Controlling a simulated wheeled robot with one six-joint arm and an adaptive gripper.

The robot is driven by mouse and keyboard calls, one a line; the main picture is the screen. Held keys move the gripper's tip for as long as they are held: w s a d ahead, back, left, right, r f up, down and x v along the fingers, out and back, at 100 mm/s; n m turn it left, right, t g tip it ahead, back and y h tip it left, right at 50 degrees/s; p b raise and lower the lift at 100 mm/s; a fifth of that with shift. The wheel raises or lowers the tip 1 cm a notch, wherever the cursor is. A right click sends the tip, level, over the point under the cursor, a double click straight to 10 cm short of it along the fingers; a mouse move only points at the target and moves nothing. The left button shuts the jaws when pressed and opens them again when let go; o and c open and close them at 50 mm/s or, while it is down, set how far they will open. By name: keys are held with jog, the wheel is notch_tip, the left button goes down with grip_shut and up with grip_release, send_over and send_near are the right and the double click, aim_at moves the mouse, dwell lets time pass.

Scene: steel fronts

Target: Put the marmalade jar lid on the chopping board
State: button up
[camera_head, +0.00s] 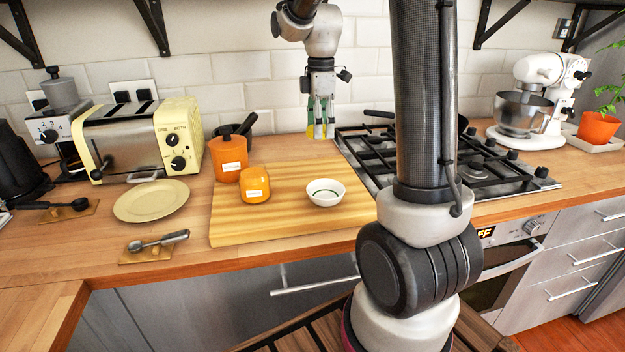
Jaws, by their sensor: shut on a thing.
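My gripper (321,131) hangs fingers-down near the wall, behind the chopping board and left of the hob. It is shut on a small green-yellow thing (310,131), too small and partly hidden to name. The wooden chopping board (290,226) lies on the counter. A larger orange jar (228,160) with a knobbed top stands at its back left corner. A smaller orange jar (255,186) with a pale label stands on the board in front of it. I cannot tell which is the marmalade jar, and I cannot make out a loose lid.
A white bowl (325,193) stands on the board's right half. A yellow plate (151,201), a toaster (130,141) and a spoon rest (150,250) are to the left. The gas hob (375,155) is to the right. The board's front strip is free.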

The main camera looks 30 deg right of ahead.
jog(key=shift+w+d+f, duration=0.1)
jog(key=shift+d+f, duration=0.3)
jog(key=shift+d, duration=0.2)
jog(key=shift+d+f, duration=0.35)
jog(key=shift+d, duration=0.2)
send_over(327, 167)
notch_tip(327, 167, down, 4)
jog(key=shift+f, duration=2.4)
jog(key=o, duration=1.3)
jog(key=shift+f, duration=0.15)
jog(key=shift+o, duration=0.2)
